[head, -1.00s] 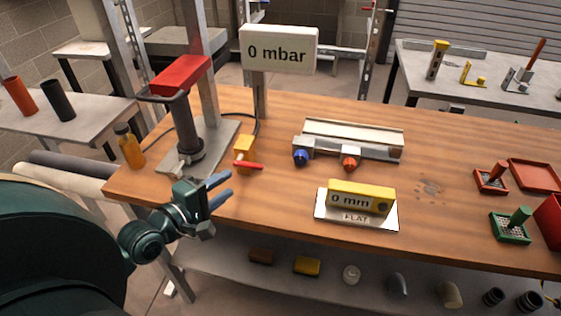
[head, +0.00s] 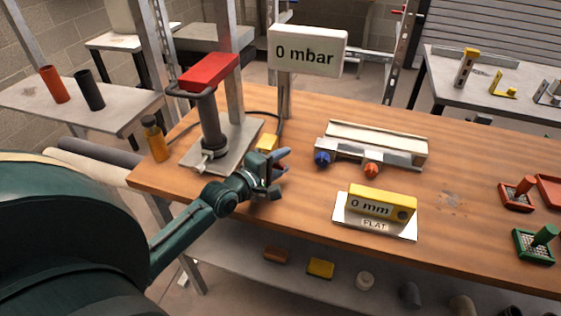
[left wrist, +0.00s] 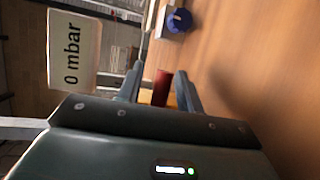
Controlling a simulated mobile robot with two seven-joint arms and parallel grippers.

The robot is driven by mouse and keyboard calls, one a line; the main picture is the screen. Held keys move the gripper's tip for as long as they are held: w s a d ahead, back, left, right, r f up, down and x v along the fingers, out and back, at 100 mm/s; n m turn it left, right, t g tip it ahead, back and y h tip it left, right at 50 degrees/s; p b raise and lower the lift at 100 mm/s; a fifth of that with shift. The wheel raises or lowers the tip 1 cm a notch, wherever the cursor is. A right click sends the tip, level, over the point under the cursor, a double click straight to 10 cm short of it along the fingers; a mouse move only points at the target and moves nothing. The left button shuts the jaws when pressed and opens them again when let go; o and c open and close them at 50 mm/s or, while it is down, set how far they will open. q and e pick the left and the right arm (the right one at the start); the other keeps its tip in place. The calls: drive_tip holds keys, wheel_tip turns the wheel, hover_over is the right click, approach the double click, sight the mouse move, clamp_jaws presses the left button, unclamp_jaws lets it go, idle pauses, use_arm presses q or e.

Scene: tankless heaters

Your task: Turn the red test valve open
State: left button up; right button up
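The yellow valve body (head: 267,143) stands on the bench beside the pump's metal base. Its red lever is hidden behind my gripper in the head view. In the left wrist view the red lever (left wrist: 161,88) shows between the two fingers, with a gap visible on both sides. My left gripper (head: 283,163) is open at the valve, and its fingers (left wrist: 159,85) look apart from the lever. The display (head: 308,51) reads 0 mbar. My right gripper is not in view.
The pump (head: 211,115) with its red top stands left of the gripper. A metal fixture with a blue knob (head: 322,158) and an orange knob (head: 371,170) lies to the right. A yellow level (head: 383,203) reading 0 mm sits on a FLAT plate nearer the front edge.

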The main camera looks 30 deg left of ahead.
use_arm(q)
drive_tip(key=shift+c, duration=0.3)
clamp_jaws()
idle(0.4)
